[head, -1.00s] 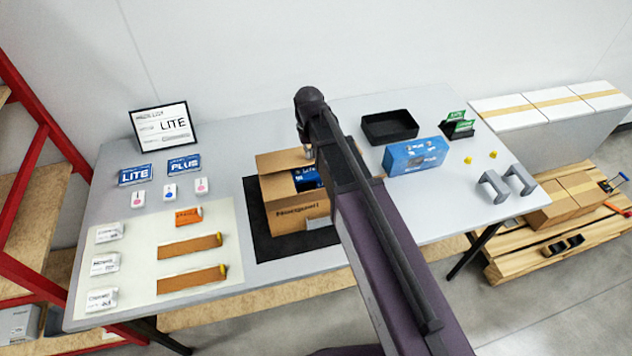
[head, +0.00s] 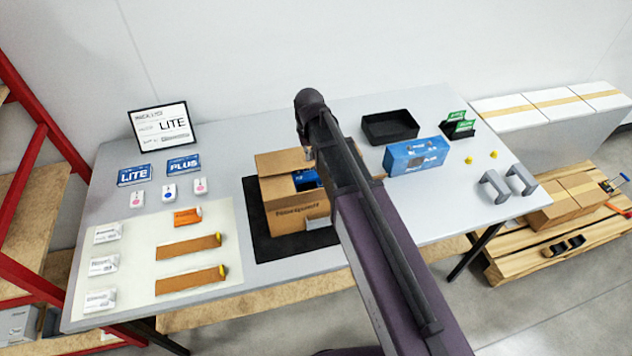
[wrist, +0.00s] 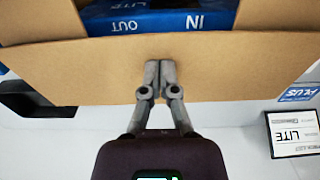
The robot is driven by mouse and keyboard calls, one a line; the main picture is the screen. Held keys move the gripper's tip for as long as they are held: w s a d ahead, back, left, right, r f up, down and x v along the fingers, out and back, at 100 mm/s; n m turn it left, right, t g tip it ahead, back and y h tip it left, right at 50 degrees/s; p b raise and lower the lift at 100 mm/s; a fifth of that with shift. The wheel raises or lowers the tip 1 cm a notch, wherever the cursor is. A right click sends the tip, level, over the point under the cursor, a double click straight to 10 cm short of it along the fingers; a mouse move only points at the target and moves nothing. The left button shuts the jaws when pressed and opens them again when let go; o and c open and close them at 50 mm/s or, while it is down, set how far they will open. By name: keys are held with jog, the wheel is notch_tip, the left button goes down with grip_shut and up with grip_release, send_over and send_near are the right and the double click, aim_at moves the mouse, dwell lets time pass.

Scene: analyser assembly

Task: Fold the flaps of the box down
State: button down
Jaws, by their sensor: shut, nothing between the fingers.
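The open cardboard box (head: 296,212) stands on a black mat (head: 262,241) in the middle of the table. One flap (head: 282,161) stands out at its back left, and part of the box is hidden by my arm. A blue item (head: 305,179) lies inside; the wrist view shows its blue face (wrist: 160,20) with IN and OUT lettering. In the wrist view a broad brown flap (wrist: 90,65) spans the picture. My gripper (wrist: 160,66) is shut and empty, with its fingertips over or against that flap; contact is unclear. My arm hides the gripper in the head view.
A black tray (head: 390,129), a blue box (head: 416,155) and grey brackets (head: 495,186) stand to the right. A framed LITE sign (head: 162,127) stands at the back left. Cards and small packets lie on the left.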

jog(key=shift+f+b, duration=0.3)
jog(key=shift+f, duration=0.05)
dwell(0.4)
jog(key=shift+r, duration=0.2)
notch_tip(320, 180, up, 7)
jog(key=p, duration=0.7)
jog(key=shift+r+p, duration=0.15)
jog(key=shift+p, duration=0.15)
dwell(0.3)
